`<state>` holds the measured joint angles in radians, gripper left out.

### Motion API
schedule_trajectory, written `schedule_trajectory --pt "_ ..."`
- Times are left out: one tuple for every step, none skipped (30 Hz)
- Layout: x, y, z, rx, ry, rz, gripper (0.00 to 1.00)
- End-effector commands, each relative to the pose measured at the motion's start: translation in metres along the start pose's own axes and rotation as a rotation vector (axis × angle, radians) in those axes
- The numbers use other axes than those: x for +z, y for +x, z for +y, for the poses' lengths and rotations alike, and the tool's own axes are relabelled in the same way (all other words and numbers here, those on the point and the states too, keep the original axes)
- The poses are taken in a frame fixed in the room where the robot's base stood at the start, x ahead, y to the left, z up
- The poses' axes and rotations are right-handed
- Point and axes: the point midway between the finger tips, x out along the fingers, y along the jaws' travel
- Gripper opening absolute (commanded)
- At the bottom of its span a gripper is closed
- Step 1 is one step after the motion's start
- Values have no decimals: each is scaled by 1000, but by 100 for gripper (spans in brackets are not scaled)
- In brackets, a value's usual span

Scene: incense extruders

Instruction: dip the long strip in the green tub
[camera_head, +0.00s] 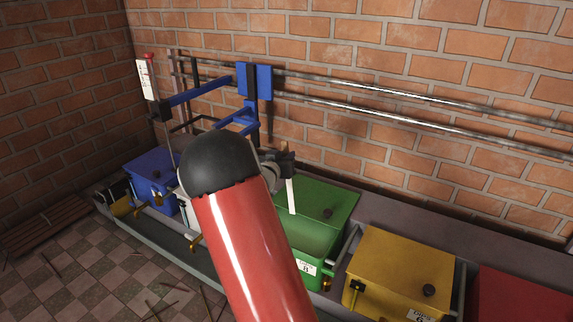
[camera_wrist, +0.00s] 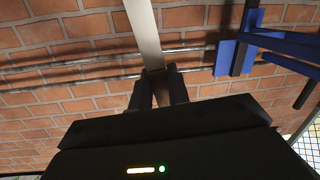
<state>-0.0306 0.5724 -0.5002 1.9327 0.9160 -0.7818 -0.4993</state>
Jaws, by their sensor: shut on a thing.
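The green tub (camera_head: 331,207) stands in the row along the brick wall, right of the picture's middle. Its lid with a dark knob covers the back part, and the front part looks open. My gripper (camera_head: 287,176) is above the tub's left side. The long strip (camera_head: 291,196), pale and flat, hangs down from it toward the tub. I cannot tell whether its lower end is inside the tub. In the wrist view the strip (camera_wrist: 146,35) runs away from between the two dark fingers of my gripper (camera_wrist: 158,92), which is shut on it. My arm hides the tub's left front.
A blue tub (camera_head: 152,172) stands at the left, a yellow tub (camera_head: 401,268) to the right of the green one, and a red tub (camera_head: 520,300) at the far right. A blue frame (camera_head: 246,100) rises behind my arm. Metal rails (camera_head: 400,112) run along the wall.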

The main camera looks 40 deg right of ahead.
Motion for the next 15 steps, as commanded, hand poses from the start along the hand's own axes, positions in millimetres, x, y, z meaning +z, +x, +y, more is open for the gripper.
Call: schedule_trajectory --pt "3 2 1 8 0 -3 0" --pt "4 2 2 11 -1 -5 0" --pt "6 3 2 12 -2 -5 0" --pt "8 3 2 13 -2 -6 0" --pt "10 3 2 13 -2 -6 0" --pt "14 4 1 13 -2 -6 0" --pt "18 4 1 13 -2 -5 0" --pt "21 5 0 13 -2 -5 0" --pt "26 5 -1 13 -2 -5 0" --pt "30 6 -1 13 -2 -5 0" --pt "34 6 -2 13 -2 -5 0" --pt "39 7 -3 13 -1 -5 0" --pt "42 7 -3 13 -1 -5 0" --pt "46 8 -4 13 -1 -4 0" --pt "51 8 -4 12 -1 -4 0"
